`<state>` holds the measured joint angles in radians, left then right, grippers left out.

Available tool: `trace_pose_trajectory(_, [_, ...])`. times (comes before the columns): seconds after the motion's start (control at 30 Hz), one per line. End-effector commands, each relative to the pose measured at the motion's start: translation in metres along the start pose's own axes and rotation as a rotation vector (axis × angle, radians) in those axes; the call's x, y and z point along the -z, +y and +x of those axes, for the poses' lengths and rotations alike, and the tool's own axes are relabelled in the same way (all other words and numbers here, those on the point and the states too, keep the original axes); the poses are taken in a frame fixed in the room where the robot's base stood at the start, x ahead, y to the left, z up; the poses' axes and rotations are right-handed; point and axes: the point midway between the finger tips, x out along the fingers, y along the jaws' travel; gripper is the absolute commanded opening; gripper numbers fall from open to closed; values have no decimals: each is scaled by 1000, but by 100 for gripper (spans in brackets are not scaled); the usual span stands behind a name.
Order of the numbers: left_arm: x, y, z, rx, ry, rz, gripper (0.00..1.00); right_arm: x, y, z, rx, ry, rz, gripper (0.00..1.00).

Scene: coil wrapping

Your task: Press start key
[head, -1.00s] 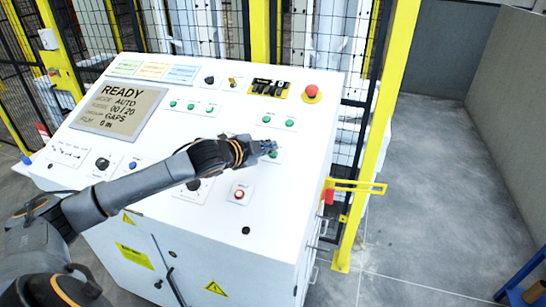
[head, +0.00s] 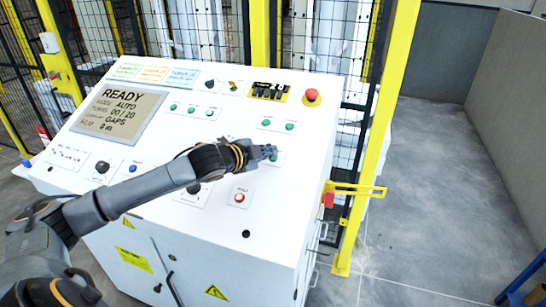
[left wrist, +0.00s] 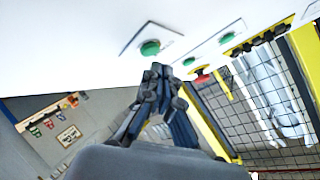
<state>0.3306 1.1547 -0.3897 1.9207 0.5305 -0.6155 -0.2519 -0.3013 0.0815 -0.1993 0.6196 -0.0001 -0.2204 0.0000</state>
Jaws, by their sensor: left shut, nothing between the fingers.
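The white control panel (head: 150,205) carries a screen (head: 120,112) reading READY and AUTO. My left gripper (head: 268,152) is shut and empty, with its fingertips right by a green key (head: 275,160) on the panel's right part, partly hidden by the gripper in the head view. In the left wrist view the closed fingertips (left wrist: 160,72) are just below the green key (left wrist: 150,48) on its white plate. A small gap seems to show between them; I cannot tell contact for sure. The key's label is not readable. My right gripper is not in view.
A red key (head: 239,198) sits below the gripper, and two green buttons (head: 266,124) sit above it. A red mushroom button (head: 312,95) is at the panel's upper right. A yellow post and mesh fence (head: 375,150) stand beside the panel. Open floor (head: 430,190) lies to the right.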

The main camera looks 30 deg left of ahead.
Motion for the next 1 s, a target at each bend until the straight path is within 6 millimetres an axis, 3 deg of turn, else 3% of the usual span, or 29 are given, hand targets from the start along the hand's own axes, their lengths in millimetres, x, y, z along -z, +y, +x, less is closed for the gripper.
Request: trace_pose_trajectory(1.0, [-4,4,6,0,-1,0,0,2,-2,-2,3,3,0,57])
